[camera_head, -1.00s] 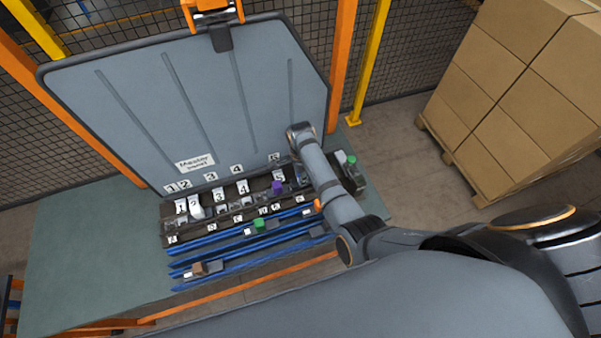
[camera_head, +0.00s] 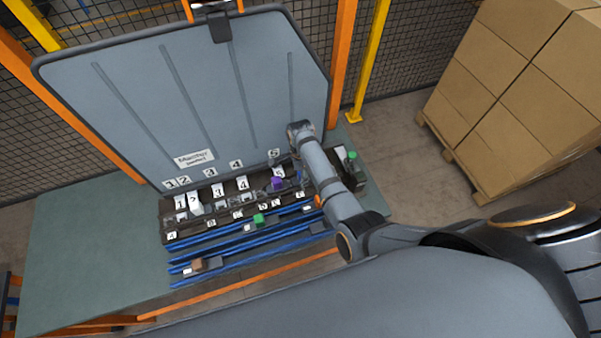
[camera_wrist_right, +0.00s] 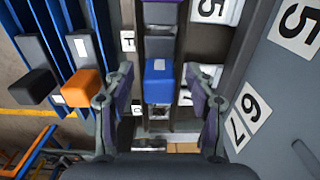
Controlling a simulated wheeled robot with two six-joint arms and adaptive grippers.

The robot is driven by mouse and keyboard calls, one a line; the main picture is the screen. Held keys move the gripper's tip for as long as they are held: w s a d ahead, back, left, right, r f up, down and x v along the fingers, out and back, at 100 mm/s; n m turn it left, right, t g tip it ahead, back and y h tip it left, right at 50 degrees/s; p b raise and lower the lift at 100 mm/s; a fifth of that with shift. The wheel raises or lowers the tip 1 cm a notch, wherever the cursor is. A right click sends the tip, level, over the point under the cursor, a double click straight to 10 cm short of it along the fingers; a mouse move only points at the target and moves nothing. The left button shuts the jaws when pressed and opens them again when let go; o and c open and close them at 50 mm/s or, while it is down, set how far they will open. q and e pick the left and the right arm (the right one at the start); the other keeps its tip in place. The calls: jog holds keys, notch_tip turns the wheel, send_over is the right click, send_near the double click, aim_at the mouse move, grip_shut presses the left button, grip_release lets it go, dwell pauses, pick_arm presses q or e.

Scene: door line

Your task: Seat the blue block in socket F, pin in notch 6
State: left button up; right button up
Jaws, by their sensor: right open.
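The blue block (camera_wrist_right: 158,82) stands in the dark row of sockets in the right wrist view, just below the letter F label (camera_wrist_right: 127,41). My right gripper (camera_wrist_right: 158,74) is open, with one finger on each side of the blue block and a visible gap to each. I cannot tell how deep the block sits or where its pin is. The panel's 6 and 7 labels (camera_wrist_right: 243,116) are to the right. In the head view my right arm hides the blue block. My left gripper is not in view.
A purple block (camera_head: 277,184) sits in the same row, left of my right arm. A green block (camera_head: 258,218) and a brown block (camera_head: 197,264) lie on the blue rails (camera_head: 222,274). The large grey panel (camera_head: 190,100) stands behind. The table's left side (camera_head: 85,230) is clear.

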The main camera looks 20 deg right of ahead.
jog(key=shift+r, duration=0.1)
notch_tip(320, 180, up, 7)
jog(key=shift+r, duration=0.15)
dwell(0.8)
